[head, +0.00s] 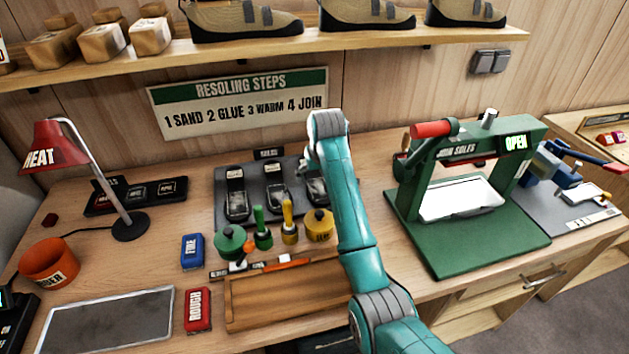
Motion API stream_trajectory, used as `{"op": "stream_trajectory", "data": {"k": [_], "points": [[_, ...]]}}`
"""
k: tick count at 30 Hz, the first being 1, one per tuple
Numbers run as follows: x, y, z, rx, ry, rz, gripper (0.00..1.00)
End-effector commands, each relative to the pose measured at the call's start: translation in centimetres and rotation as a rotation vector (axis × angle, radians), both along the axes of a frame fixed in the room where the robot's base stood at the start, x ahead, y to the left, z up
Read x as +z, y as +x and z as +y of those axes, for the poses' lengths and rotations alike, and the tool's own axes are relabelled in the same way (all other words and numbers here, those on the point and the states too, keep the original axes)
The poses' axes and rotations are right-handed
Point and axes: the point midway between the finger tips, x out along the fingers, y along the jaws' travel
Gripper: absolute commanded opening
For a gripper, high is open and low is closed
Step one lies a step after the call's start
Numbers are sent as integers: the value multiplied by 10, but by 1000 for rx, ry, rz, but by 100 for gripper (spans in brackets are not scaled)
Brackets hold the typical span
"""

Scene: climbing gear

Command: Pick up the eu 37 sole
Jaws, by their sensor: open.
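Several black soles lie on a dark board in the middle of the bench (222,208): a left one (237,195), a middle one (276,195), and a right one (313,187) partly covered by my arm. Their size marks are too small to read, so I cannot tell which is the EU 37 sole. A black tray (104,208) at the left holds dark pieces with small unreadable labels. My teal arm rises from the lower right to beside the right sole. My gripper does not show clearly; the arm hides that area.
A green press (480,245) marked OPEN stands at the right. Green and yellow pots and brushes (263,232) stand before the board, with a wooden tray (285,318) nearer. A red HEAT lamp (50,145) stands left. A shelf (300,48) with shoes runs above.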

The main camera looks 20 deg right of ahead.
Motion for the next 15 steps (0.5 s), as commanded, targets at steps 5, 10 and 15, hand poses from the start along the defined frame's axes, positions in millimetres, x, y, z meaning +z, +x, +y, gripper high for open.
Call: {"op": "stream_trajectory", "data": {"k": [5,10,15], "points": [[-14,6,1,0,0,0,89],[-15,7,1,1,0,-1,89],[-15,7,1,1,0,-1,64]]}}
